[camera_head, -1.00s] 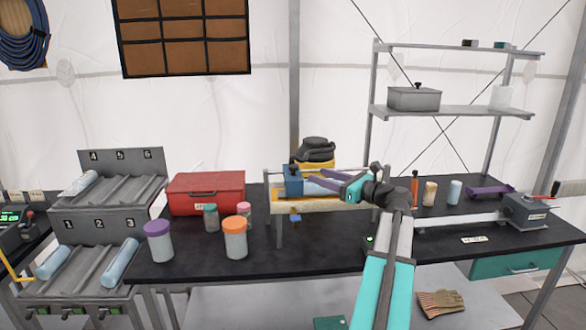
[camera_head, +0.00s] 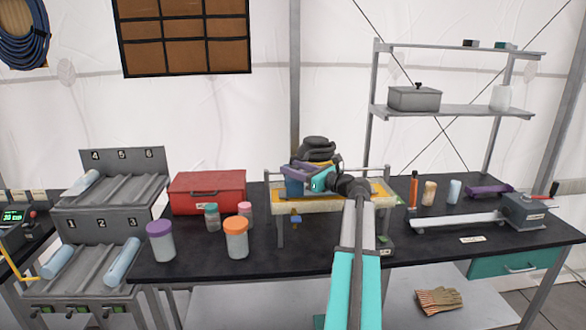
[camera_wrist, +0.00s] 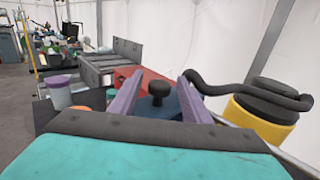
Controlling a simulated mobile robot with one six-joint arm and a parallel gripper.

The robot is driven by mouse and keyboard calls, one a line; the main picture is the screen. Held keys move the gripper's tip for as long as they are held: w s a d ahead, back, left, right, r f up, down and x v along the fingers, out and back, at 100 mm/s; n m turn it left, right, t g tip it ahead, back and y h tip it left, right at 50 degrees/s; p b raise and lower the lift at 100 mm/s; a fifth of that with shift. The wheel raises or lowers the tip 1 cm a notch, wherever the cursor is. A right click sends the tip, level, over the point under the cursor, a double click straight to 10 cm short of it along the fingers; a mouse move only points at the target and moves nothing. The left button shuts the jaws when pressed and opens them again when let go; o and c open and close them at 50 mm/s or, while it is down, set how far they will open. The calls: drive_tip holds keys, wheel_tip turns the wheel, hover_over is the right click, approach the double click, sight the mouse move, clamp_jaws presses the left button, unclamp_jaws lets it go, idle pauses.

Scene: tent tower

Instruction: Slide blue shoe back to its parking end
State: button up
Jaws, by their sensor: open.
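The blue shoe (camera_head: 294,188) sits at the left end of a low metal frame with a cream and orange bed (camera_head: 345,205). My gripper (camera_head: 304,177) is over that end, its purple fingers open. In the wrist view the shoe (camera_wrist: 172,106) with its black knob (camera_wrist: 157,90) shows between the two spread fingers, one on each side. I cannot tell whether either finger touches it. My gripper and wrist hide much of the bed's middle.
A black and yellow item (camera_head: 316,150) stands close behind the frame. A red box (camera_head: 207,192) and several lidded jars, one orange-lidded (camera_head: 236,237), are to the left. An orange bottle (camera_head: 413,190) and a long metal rail device (camera_head: 460,222) are to the right.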

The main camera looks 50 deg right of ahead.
drive_tip(key=shift+w, duration=0.15)
clamp_jaws()
drive_tip(key=shift+a, duration=0.2)
drive_tip(key=shift+d, duration=0.15)
